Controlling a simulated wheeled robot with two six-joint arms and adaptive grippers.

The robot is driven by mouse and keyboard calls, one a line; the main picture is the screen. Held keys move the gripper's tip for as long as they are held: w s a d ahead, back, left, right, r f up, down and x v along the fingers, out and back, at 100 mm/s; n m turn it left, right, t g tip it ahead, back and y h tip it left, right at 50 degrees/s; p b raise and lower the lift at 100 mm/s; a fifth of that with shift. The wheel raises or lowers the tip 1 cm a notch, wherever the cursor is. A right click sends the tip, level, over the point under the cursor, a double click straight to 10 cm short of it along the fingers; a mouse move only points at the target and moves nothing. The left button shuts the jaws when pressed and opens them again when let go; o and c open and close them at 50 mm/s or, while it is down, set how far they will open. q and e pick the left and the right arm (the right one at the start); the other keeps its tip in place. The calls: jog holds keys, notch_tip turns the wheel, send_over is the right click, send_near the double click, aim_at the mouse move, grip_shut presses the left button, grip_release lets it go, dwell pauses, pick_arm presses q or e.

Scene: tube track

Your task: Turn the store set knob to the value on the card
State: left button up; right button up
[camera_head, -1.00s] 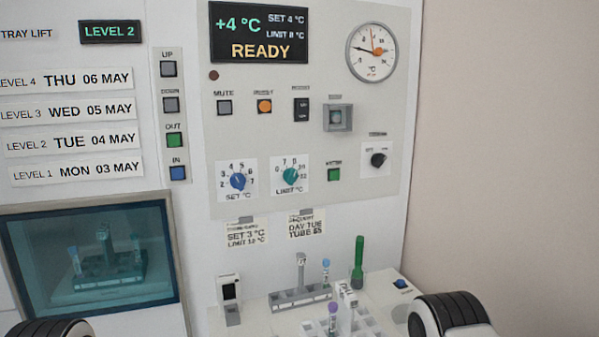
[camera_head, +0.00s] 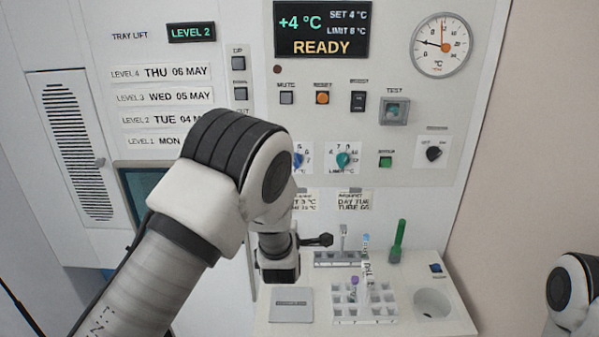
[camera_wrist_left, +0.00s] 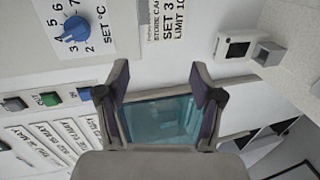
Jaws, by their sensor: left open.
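The blue store set knob (camera_wrist_left: 75,28) is at the upper left of the left wrist view, its pointer near 4. In the head view my left arm partly covers this knob (camera_head: 298,159). The display (camera_head: 322,30) reads SET 4 °C, LIMIT 8 °C and READY. The card (camera_wrist_left: 172,22) reads SET 3 in the left wrist view, its limit line cut off; in the head view it is partly hidden (camera_head: 305,201). My right gripper is out of view.
The teal limit knob (camera_head: 344,159) is right of the set knob. Below the panel, a shelf holds a tube rack (camera_head: 350,312), a green tube (camera_head: 397,241) and a round well (camera_head: 433,303). A small dispenser-like box (camera_wrist_left: 236,46) is on the wall.

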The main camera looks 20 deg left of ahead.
pick_arm(q)
jog(key=w+d+r+n+t+y, duration=0.1)
jog(key=w+r+n+t, duration=0.3)
jog(key=r, duration=0.7)
jog(key=w+a+f+g+p, duration=0.1)
jog(key=w+a+p, duration=0.1)
jog(key=w+p, duration=0.2)
jog(key=w, duration=0.3)
jog(key=shift+n, duration=0.3)
jog(key=shift+d, duration=0.1)
jog(key=c, duration=1.1)
